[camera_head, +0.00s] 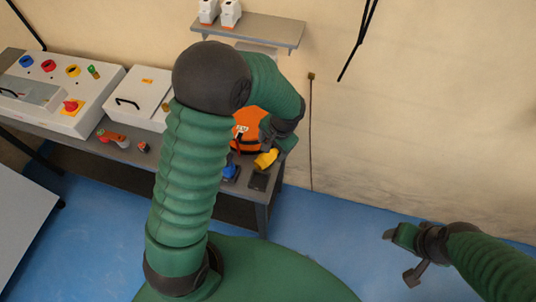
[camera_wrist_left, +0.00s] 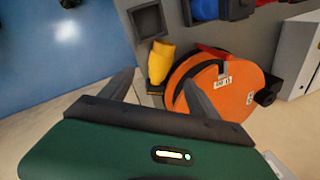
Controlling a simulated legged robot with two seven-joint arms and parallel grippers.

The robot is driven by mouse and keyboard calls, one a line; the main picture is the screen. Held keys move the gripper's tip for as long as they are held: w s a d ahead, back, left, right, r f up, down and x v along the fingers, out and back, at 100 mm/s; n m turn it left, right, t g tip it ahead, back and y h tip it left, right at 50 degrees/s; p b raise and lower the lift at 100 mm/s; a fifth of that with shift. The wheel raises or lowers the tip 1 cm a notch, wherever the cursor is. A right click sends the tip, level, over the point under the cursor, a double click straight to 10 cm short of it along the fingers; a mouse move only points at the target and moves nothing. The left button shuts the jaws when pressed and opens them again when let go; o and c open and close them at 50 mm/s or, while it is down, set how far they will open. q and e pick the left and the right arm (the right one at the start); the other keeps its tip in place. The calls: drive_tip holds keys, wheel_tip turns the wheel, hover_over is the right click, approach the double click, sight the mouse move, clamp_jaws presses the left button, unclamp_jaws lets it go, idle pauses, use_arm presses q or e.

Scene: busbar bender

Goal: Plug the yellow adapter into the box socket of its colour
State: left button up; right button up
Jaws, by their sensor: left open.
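The yellow adapter (camera_head: 265,159) sits on the right end of the workbench. In the left wrist view the yellow adapter (camera_wrist_left: 160,62) lies just ahead of and between my open fingers, apart from them. My left gripper (camera_wrist_left: 158,92) is open and empty; in the head view the left gripper (camera_head: 273,138) is partly hidden, just above the adapter. The yellow box socket (camera_head: 73,71) is on the sloped grey box (camera_head: 70,100) at the far left of the bench, beside red and blue sockets. My right gripper (camera_head: 398,256) is open and empty, over the floor at right.
A white case (camera_head: 145,98) and red-orange items (camera_head: 112,138) lie along the bench. A shelf (camera_head: 250,29) hangs above.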

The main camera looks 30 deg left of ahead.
sight(268, 156)
use_arm(q)
drive_tip(key=x, duration=1)
drive_tip(key=shift+r, duration=0.1)
clamp_jaws()
drive_tip(key=shift+r, duration=0.1)
